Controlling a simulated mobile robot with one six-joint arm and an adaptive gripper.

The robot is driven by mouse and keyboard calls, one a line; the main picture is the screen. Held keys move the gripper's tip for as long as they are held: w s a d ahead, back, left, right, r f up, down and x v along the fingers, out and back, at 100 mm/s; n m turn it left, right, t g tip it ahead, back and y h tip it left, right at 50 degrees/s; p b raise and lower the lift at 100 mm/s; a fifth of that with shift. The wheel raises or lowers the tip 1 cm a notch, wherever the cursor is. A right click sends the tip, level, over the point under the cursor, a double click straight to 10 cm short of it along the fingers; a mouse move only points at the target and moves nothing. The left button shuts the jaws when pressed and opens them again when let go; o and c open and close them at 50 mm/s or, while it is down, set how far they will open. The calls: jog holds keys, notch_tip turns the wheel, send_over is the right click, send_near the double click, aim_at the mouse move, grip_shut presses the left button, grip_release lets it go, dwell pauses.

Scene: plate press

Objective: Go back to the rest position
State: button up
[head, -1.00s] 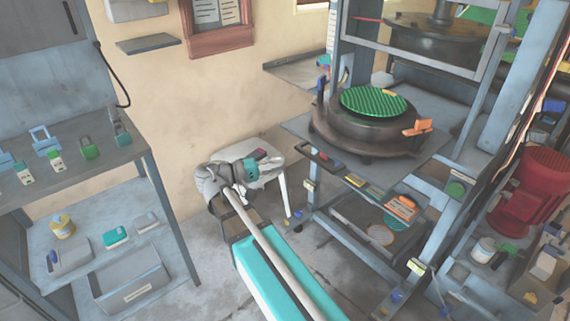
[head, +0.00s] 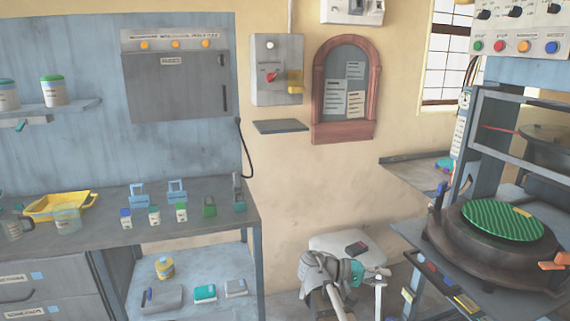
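The end of my arm with my gripper (head: 334,270) shows at the bottom centre, grey with a teal-green part at its right. It appears in front of a pale stool (head: 335,243), partly covering it. The fingers cannot be made out, so I cannot tell whether the gripper is open or shut. I see no object clearly held. The press (head: 470,245) stands at the right, with a green ribbed round plate (head: 500,220) on top.
At the left is a grey workbench (head: 150,232) with padlocks, small bottles and a yellow tray (head: 60,206). A breaker box (head: 277,70) and notice board (head: 346,90) hang on the wall.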

jog(key=s+f+n+y, duration=0.1)
jog(key=s+f+y, duration=0.2)
jog(key=f+y, duration=0.55)
jog(key=s+a+f+t+y, duration=0.2)
jog(key=s+a+f+y, duration=0.1)
jog(key=a+f+y, duration=0.6)
notch_tip(320, 180, up, 29)
jog(key=h+p, duration=0.1)
jog(key=p, duration=2.6)
jog(key=shift+a+f, duration=0.15)
jog(key=shift+a, duration=0.2)
jog(key=shift+w, duration=0.1)
